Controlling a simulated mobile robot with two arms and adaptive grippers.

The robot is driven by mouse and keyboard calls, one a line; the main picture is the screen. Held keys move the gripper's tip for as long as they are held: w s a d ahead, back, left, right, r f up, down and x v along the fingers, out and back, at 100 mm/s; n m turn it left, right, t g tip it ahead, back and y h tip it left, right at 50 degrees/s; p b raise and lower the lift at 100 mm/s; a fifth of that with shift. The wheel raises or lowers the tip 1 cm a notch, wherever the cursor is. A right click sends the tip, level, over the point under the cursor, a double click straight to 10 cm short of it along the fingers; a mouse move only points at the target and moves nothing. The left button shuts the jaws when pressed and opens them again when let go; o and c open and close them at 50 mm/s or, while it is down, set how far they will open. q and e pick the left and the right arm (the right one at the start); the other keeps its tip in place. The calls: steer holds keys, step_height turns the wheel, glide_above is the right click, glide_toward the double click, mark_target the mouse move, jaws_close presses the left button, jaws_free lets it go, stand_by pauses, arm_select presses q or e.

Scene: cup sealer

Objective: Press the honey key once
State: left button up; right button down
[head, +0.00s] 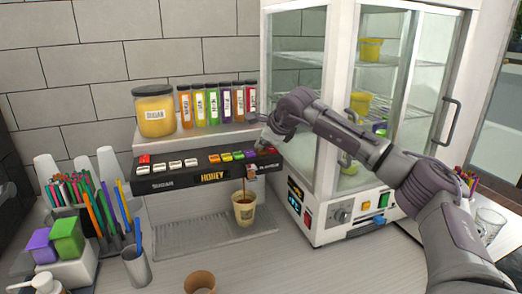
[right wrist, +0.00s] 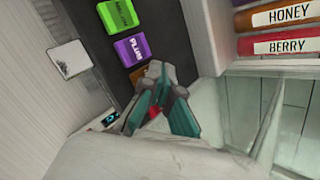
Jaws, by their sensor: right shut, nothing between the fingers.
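The black dispenser panel (head: 172,183) has a row of coloured keys, and its display (head: 213,176) reads HONEY. In the right wrist view, a purple key (right wrist: 131,49) marked PLUM lies beside a brown-orange key (right wrist: 138,74) whose label is hidden; a red patch shows by the fingers. My right gripper (head: 266,143) is shut and empty at the right end of the key row. In the wrist view its fingertips (right wrist: 150,100) are over the keys past PLUM; whether they touch one, I cannot tell. A cup (head: 244,212) stands under the spout with a thin dark stream falling into it.
Syrup bottles (head: 213,102) and a sugar jar (head: 154,112) stand on the shelf behind the panel. A glass cabinet (head: 335,195) stands close on the right.

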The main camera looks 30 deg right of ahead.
mark_target(262, 151)
steer(key=shift+r, duration=0.55)
steer(key=shift+r+p, duration=2.05)
steer(key=shift+r, duration=0.5)
steer(key=shift+f, duration=0.15)
stand_by(1.8)
